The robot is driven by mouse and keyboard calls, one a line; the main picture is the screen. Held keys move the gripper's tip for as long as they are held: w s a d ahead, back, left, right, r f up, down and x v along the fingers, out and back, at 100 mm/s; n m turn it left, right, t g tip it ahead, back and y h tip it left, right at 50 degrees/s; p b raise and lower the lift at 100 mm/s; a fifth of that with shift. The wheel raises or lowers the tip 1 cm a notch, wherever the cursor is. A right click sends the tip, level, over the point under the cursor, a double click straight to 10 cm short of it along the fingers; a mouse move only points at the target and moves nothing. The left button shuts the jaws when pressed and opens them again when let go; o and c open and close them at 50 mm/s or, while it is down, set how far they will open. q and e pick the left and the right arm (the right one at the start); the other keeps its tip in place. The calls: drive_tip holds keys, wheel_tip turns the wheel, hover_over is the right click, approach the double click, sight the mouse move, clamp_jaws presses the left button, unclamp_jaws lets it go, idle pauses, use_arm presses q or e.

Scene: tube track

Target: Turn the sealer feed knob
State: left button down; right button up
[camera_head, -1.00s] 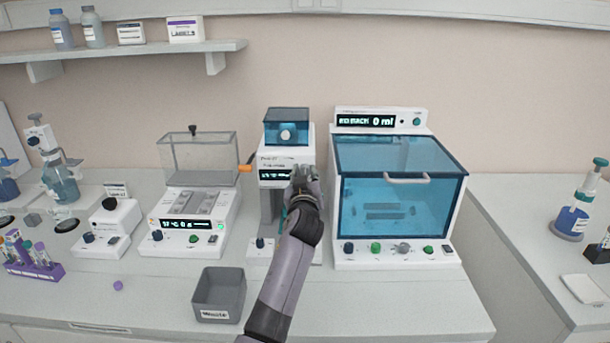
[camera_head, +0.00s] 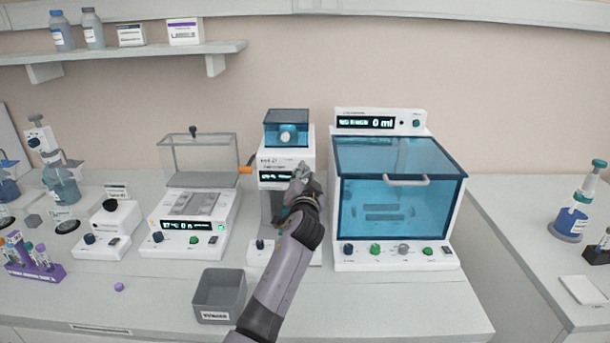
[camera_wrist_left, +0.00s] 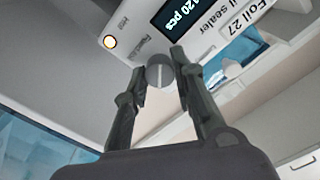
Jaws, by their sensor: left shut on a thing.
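The foil sealer (camera_head: 287,160) is the narrow white machine in the middle of the bench, with a blue-windowed top and a lit display. In the left wrist view its display (camera_wrist_left: 170,18) reads "120 pcs" beside the label "Foil Sealer". The grey round feed knob (camera_wrist_left: 160,72) with a pale line sits on the panel below the display. My left gripper (camera_head: 302,172) is at the sealer's front right edge. In the left wrist view its two fingers (camera_wrist_left: 159,68) are shut on the knob, one on each side. The gripper hides the knob in the head view. My right gripper is not in view.
A blue-windowed cabinet (camera_head: 395,253) stands close to the sealer's right. A unit with a clear lidded box (camera_head: 198,160) is on the left. A grey bin (camera_head: 219,296) stands in front.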

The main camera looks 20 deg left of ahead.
use_arm(q)
drive_tip(key=m+p, duration=0.1)
drive_tip(key=m, duration=0.5)
drive_tip(key=shift+p, duration=0.35)
drive_tip(key=shift+m+p, duration=0.3)
drive_tip(key=shift+m, duration=0.5)
drive_tip(key=shift+d, duration=0.1)
drive_tip(key=c, duration=1.3)
unclamp_jaws()
drive_tip(key=shift+c, duration=0.2)
drive_tip(key=v, duration=1.2)
